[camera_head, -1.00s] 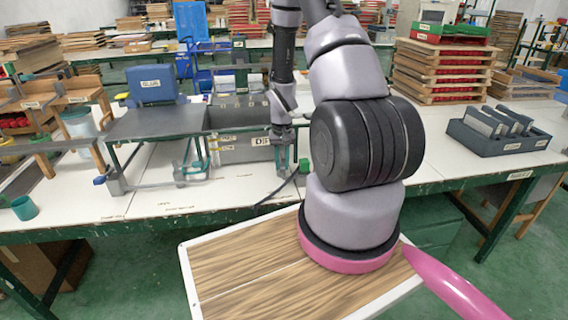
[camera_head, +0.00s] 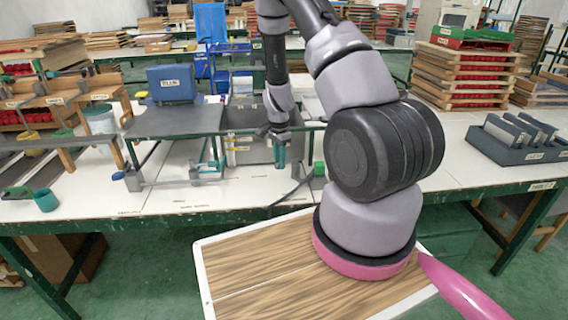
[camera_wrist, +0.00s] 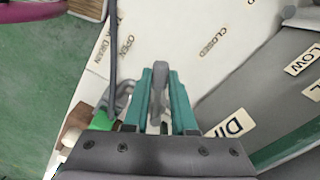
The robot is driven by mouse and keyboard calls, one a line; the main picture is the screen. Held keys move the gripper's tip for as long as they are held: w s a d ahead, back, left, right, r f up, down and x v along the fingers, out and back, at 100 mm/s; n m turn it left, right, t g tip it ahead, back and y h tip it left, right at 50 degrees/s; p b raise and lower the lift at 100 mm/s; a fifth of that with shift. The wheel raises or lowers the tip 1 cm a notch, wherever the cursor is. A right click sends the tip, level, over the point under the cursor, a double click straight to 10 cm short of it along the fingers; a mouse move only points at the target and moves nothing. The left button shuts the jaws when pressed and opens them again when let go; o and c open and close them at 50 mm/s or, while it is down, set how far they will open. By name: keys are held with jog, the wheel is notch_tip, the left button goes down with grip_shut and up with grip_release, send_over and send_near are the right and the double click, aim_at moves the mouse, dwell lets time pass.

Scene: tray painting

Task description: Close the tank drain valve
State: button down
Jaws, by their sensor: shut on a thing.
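A grey valve lever (camera_wrist: 157,97) stands between the teal fingers of my gripper (camera_wrist: 160,80) in the wrist view, and the gripper is shut on it. The lever lies between the OPEN mark (camera_wrist: 125,46) and the CLOSED mark (camera_wrist: 213,42) on the white top. A DRAIN mark (camera_wrist: 97,52) is at the left. In the head view my gripper (camera_head: 280,160) is low in front of the grey tank (camera_head: 250,150), covering part of its label. The lever is too small to make out there.
A green part (camera_head: 319,168) with a dark hose sits right of my gripper. A dark sloping board (camera_head: 175,121) on a green frame stands to the left. A grey rack (camera_head: 520,138) is at the right.

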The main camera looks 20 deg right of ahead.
jog(key=shift+w+m, duration=1.1)
jog(key=shift+m, duration=0.45)
jog(key=shift+w+m, duration=1.05)
jog(key=shift+m, duration=0.5)
jog(key=c, duration=0.7)
grip_release()
notch_tip(320, 180, up, 11)
jog(key=shift+f, duration=0.1)
